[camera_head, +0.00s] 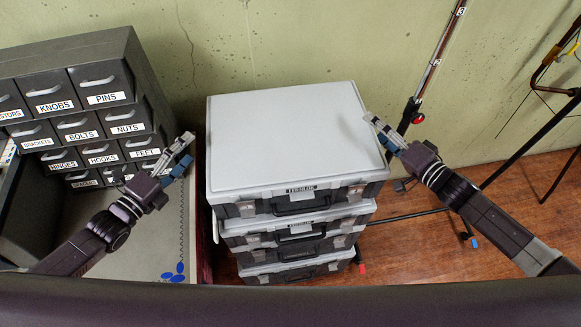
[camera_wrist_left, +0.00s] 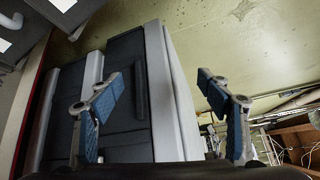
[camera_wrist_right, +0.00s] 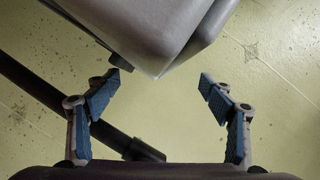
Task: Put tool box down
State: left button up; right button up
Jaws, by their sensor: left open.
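Grey tool boxes with dark sides and front handles stand in a stack in the middle of the head view. The top tool box (camera_head: 285,130) lies flat and level on the second tool box (camera_head: 300,238). My left gripper (camera_head: 184,150) is open, left of the stack and apart from it. In the left wrist view a tool box side (camera_wrist_left: 128,90) shows behind its spread fingers (camera_wrist_left: 165,85). My right gripper (camera_head: 384,130) is at the top box's right edge. Its fingers (camera_wrist_right: 160,82) are spread with a grey box corner (camera_wrist_right: 160,45) just beyond them; contact is unclear.
A dark drawer cabinet (camera_head: 75,95) with labelled drawers stands at the left on a light surface (camera_head: 150,245). A metal stand (camera_head: 437,62) with a dark pole and legs stands behind right. Wooden floor (camera_head: 440,250) lies right of the stack. A green wall (camera_head: 300,40) is behind.

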jog(key=v, duration=1.1)
jog(key=shift+s+d+r, duration=0.2)
jog(key=shift+d, duration=0.1)
